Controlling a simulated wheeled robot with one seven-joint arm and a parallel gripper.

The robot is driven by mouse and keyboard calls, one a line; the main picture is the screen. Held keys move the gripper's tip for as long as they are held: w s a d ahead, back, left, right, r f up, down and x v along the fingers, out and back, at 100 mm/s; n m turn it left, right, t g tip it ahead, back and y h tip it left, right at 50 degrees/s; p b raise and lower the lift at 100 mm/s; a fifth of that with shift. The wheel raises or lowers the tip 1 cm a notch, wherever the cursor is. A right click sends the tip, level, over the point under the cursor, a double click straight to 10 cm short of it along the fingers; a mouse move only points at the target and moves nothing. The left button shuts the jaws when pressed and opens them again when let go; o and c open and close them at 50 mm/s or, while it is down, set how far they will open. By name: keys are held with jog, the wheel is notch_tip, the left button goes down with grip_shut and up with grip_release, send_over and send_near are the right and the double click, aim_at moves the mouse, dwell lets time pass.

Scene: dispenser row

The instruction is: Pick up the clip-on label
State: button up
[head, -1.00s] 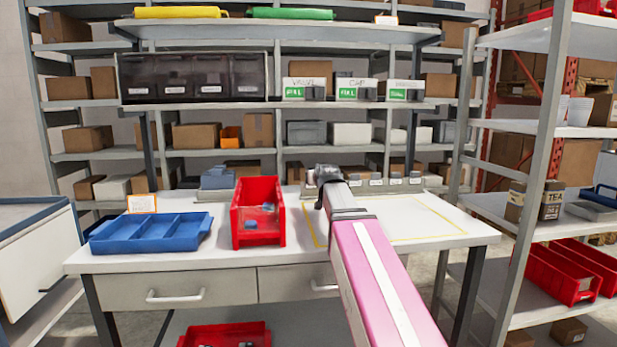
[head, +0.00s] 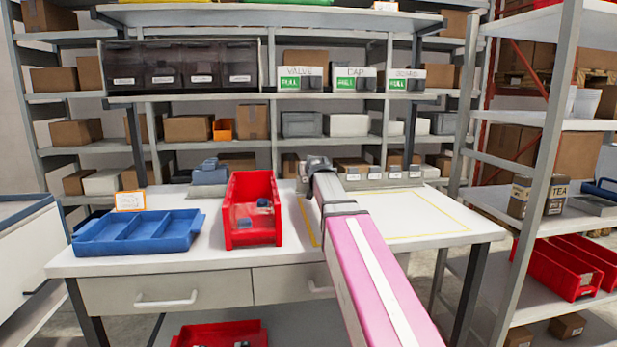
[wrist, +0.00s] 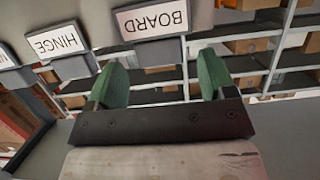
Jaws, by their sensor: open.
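Which label is the clip-on one I cannot tell for sure. In the wrist view a white BOARD label (wrist: 152,19) on a grey holder shows upside down, just beyond the fingertips, with a HINGE label (wrist: 58,43) to its left. In the head view boxes on the shelf carry VALVE, CAP and BOARD cards with green FULL labels (head: 299,85). An orange-edged card (head: 130,201) stands behind the blue tray. My gripper (wrist: 160,75) has two green fingers spread apart with nothing between them. In the head view my arm's dark end (head: 318,165) is near the low labelled row at the table's back.
On the white table (head: 290,260) stand a blue divided tray (head: 138,243) and a red bin (head: 252,180) holding small parts, both left of my arm. The yellow-outlined area (head: 420,213) is clear. A grey rack (head: 548,150) stands close on the right.

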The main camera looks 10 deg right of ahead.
jog(key=x, duration=0.4)
jog(key=shift+w, duration=0.2)
jog(key=c, duration=1)
notch_tip(320, 180, up, 10)
